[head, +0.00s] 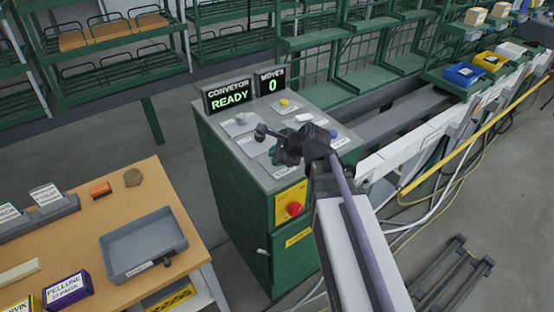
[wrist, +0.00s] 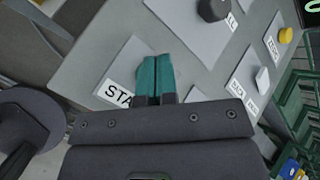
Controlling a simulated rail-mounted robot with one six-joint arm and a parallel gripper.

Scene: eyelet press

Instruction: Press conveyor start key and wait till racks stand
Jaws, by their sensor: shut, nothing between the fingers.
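The control console (head: 235,190) is a green cabinet with a grey sloping top. Its displays (head: 230,95) read "CONVEYOR READY" and "MOVES 0". My gripper (head: 284,158) is over the front part of the top, and its teal fingers (wrist: 154,75) are shut and empty. In the wrist view they are over a light plate whose label (wrist: 118,93) reads "STA", the rest covered. The key there is hidden behind my fingers, and I cannot tell whether they touch it. Green wire racks (head: 365,45) stand behind the console.
A yellow button (wrist: 286,36), a white button (wrist: 262,76) and a dark knob (wrist: 212,9) share the console top. A red emergency button (head: 295,209) is on the front. A wooden table (head: 150,190) with a grey tray (head: 143,245) stands left.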

